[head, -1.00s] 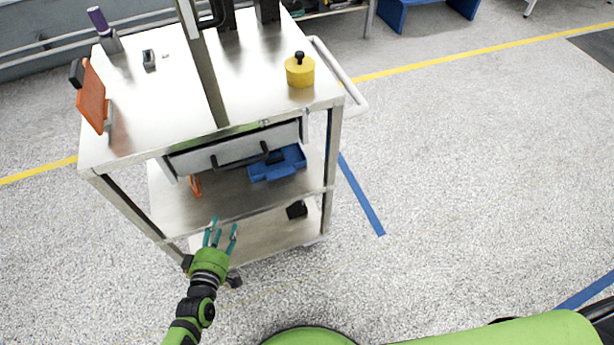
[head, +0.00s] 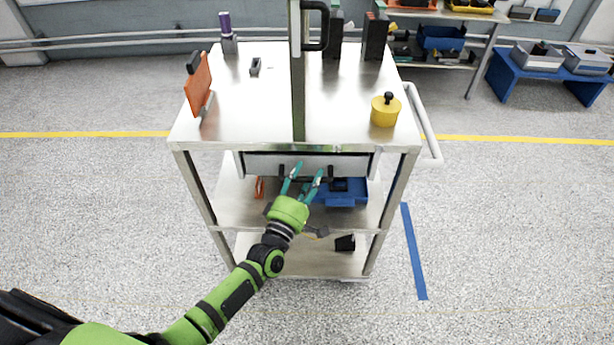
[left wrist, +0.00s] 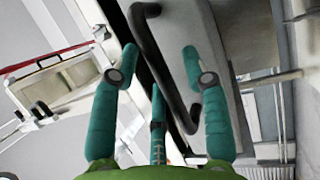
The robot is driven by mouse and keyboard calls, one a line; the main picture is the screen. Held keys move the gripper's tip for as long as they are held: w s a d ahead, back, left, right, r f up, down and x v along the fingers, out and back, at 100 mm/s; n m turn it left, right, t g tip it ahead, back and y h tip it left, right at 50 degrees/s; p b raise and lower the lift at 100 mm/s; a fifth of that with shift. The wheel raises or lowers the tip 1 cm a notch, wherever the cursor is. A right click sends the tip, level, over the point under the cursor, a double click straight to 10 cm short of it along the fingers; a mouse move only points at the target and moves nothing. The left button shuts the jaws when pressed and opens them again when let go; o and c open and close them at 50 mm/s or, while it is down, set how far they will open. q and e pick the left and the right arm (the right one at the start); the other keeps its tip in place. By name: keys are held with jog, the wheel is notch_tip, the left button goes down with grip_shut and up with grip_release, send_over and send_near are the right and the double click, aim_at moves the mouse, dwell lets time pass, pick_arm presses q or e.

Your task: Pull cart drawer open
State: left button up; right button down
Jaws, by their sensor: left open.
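The metal cart (head: 250,120) stands in front of me. Its grey drawer front (head: 262,166) sits just under the cart top and looks closed. A black bar handle (head: 330,174) runs across it. My left gripper (head: 305,170) is open at the handle, partly covering it. In the left wrist view, the black handle (left wrist: 160,60) runs slantwise between the open fingers of my left gripper (left wrist: 159,50), with the drawer front (left wrist: 205,35) behind it. I cannot tell whether any finger touches the handle. My right gripper is not in view.
On the cart top stand a yellow weight (head: 384,112), an orange panel (head: 198,88), a purple-topped item (head: 226,28) and a tall post (head: 297,90). A blue bin (head: 345,195) lies on the shelf below the drawer. A side rail (head: 425,125) is at right.

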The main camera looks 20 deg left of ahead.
pick_arm(q)
grip_shut()
jog(key=shift+s, duration=0.1)
jog(key=shift+s+d+f, duration=0.1)
jog(key=shift+s, duration=0.2)
jog(key=s+d+p, duration=0.1)
jog(key=s+d, duration=0.2)
jog(key=s, duration=0.7)
jog(key=s+d+p, duration=0.2)
jog(key=s+d, duration=0.1)
jog(key=s, duration=0.8)
jog(key=shift+s, duration=0.2)
